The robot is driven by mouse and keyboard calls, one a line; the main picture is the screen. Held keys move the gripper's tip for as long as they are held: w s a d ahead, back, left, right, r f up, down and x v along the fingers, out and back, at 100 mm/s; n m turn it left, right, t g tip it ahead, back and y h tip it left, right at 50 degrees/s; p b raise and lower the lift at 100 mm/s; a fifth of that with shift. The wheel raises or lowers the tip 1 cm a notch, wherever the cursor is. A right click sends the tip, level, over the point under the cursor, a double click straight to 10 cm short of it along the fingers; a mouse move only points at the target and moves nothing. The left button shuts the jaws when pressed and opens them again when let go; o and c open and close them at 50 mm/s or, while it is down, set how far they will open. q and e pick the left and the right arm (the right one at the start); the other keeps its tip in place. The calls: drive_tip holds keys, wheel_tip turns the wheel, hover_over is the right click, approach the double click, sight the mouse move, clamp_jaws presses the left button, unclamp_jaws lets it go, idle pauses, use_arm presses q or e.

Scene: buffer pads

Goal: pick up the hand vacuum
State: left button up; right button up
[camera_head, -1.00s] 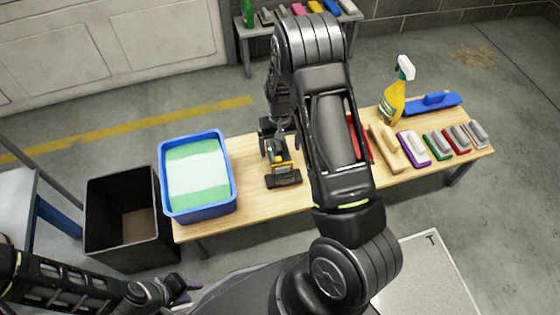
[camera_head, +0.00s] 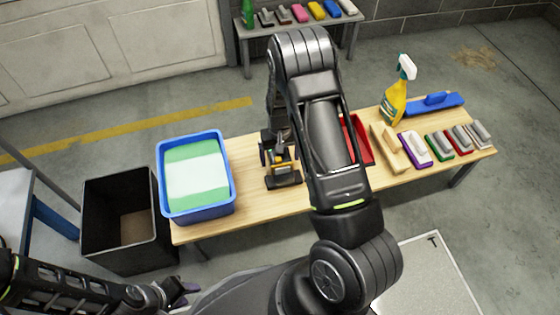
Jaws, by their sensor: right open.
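The hand vacuum (camera_head: 284,180), small with a black front and some yellow, stands on the wooden table right of the blue tub. My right gripper (camera_head: 279,156) is over its back part, with a finger on each side, and is open. Whether the fingers touch it cannot be told. My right arm hides part of the table behind and beside it. My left gripper (camera_head: 182,293) is low at the left, away from the table; its jaws are too small and dark to read.
A blue tub (camera_head: 233,190) with a green and white pad stands at the table's left end. Right of my arm are a red tray (camera_head: 362,147), several pads or brushes (camera_head: 416,150), a spray bottle (camera_head: 396,98) and a blue float (camera_head: 436,102). A black bin (camera_head: 105,225) stands left.

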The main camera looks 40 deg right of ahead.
drive_tip(key=shift+c, duration=0.4)
clamp_jaws()
idle(0.8)
